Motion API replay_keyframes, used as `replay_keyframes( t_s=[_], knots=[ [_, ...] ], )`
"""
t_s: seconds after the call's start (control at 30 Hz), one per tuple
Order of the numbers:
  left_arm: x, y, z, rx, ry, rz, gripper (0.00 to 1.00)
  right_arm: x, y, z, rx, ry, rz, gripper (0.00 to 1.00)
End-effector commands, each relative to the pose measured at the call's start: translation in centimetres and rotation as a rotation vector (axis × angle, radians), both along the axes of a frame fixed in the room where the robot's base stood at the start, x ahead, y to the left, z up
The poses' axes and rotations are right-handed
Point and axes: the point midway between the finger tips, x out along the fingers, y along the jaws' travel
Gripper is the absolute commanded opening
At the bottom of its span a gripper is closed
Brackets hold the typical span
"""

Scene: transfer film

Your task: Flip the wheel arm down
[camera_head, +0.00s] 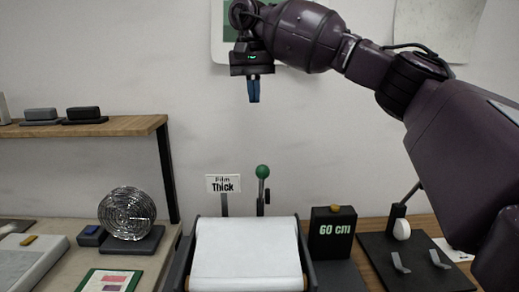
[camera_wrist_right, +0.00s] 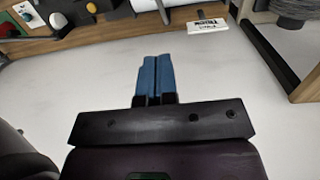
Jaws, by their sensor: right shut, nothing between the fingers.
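My right gripper (camera_head: 254,90) hangs in the air in front of the wall, pointing down with its blue fingers shut and empty. Its fingers also show in the wrist view (camera_wrist_right: 152,80). Below and right of it, a lever with a green ball knob (camera_head: 262,172) stands upright behind a roller bed with a white sheet (camera_head: 245,250). At the right, a black board (camera_head: 400,262) carries a short post with a white rounded piece (camera_head: 401,229) and two grey hooks. I cannot tell for certain which part is the wheel arm. My left gripper is not in view.
A "Film Thick" sign (camera_head: 223,184) stands behind the bed. A black "60 cm" box (camera_head: 333,234) with a yellow knob stands right of it. At the left are a wooden shelf (camera_head: 120,126) and a ringed disc (camera_head: 127,213). The air around the gripper is clear.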

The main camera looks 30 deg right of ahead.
Motion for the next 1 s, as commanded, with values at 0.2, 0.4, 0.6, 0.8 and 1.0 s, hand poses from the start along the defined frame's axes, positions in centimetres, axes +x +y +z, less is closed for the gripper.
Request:
replay_keyframes(
  t_s=[0.2, 0.4, 0.6, 0.8, 1.0],
  knots=[
    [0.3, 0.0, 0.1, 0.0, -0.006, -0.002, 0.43, -0.1, -0.1, -1.4, -0.001, 0.003, -0.001, 0.0],
    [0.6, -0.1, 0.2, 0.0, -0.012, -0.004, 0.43, -0.3, -0.2, -4.5, -0.001, 0.003, 0.0, 0.0],
    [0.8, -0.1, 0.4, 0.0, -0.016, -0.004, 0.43, -0.6, -0.2, -8.1, -0.001, 0.004, 0.0, 0.0],
    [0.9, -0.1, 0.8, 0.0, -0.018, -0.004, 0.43, -1.5, -0.2, -10.7, -0.001, 0.0, 0.002, 0.0],
    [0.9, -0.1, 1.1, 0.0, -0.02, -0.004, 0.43, -2.9, 0.2, -12.1, 0.0, 0.001, 0.0, 0.0]
  ],
)
